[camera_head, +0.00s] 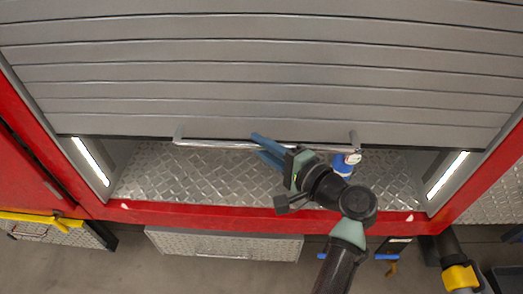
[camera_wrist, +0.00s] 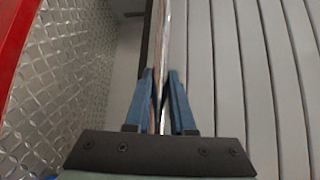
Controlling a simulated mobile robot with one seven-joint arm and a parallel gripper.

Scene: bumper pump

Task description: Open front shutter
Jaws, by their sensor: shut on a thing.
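The front shutter (camera_head: 260,75) is a grey slatted roller door in a red frame. It is partly raised, with a gap below its lower edge. A metal bar handle (camera_head: 215,144) runs along its bottom edge. My gripper (camera_head: 256,146) has blue fingers, one above and one below the bar, left of the bar's right end. In the wrist view, the bar (camera_wrist: 162,60) passes between the two fingers (camera_wrist: 160,88), which are shut on it. The shutter slats (camera_wrist: 230,65) show to the right there.
A diamond-plate floor (camera_head: 150,180) shows in the opening, with lit strips (camera_head: 90,160) at both sides. A small blue and white item (camera_head: 345,163) stands near the bar's right end. The red sill (camera_head: 180,214) crosses below. A diamond-plate step (camera_head: 225,246) lies lower down.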

